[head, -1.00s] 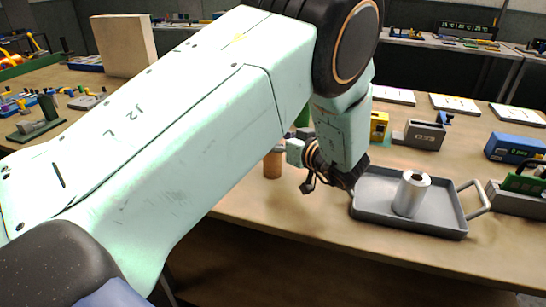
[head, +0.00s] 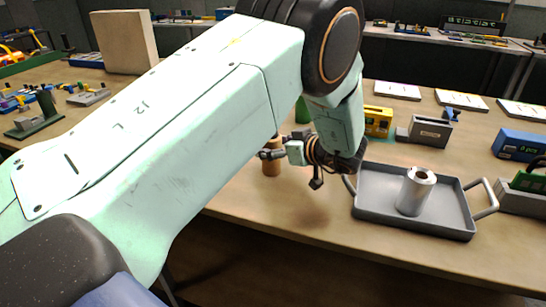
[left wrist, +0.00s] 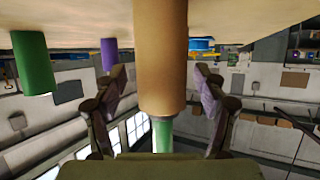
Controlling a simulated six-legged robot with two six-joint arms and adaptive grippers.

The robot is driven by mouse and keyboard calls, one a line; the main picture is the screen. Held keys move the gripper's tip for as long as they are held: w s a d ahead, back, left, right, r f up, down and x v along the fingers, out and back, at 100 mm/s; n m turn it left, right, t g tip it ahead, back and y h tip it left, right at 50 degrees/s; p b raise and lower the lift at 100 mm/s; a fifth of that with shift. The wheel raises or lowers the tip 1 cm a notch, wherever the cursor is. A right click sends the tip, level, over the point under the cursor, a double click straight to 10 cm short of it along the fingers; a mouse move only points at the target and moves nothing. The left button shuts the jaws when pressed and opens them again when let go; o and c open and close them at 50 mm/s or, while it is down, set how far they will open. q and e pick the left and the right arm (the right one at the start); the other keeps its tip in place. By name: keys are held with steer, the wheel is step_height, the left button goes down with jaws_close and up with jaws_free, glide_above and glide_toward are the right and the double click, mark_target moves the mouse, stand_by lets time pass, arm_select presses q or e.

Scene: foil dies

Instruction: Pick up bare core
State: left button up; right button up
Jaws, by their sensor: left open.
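The bare core, a plain tan-brown cylinder (head: 271,165), stands upright on the table near its front edge. My left gripper (head: 268,153) is at the core's upper part, reaching in from the right, and partly hides it. In the left wrist view, which shows the table at the top, the core (left wrist: 160,60) lies in the middle between the two open fingers (left wrist: 160,98). A gap shows on both sides of it. Whether the fingers are level with it in depth is hard to tell. My right gripper is not in view.
A grey tray (head: 370,212) with handles holds a silver foil cylinder (head: 415,190), right of the gripper. A green cylinder (left wrist: 33,62) and a purple one (left wrist: 109,53) stand near the core. A yellow device (head: 378,122) and a blue one (head: 518,145) stand farther back.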

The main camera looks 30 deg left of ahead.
arm_select(q)
steer(key=shift+a+f, duration=0.15)
steer(key=shift+a, duration=0.45)
steer(key=shift+d, duration=0.1)
steer(key=shift+d, duration=0.1)
steer(key=shift+c, duration=0.7)
steer(key=c, duration=0.9)
steer(key=shift+w, duration=0.1)
steer(key=shift+c, duration=1.1)
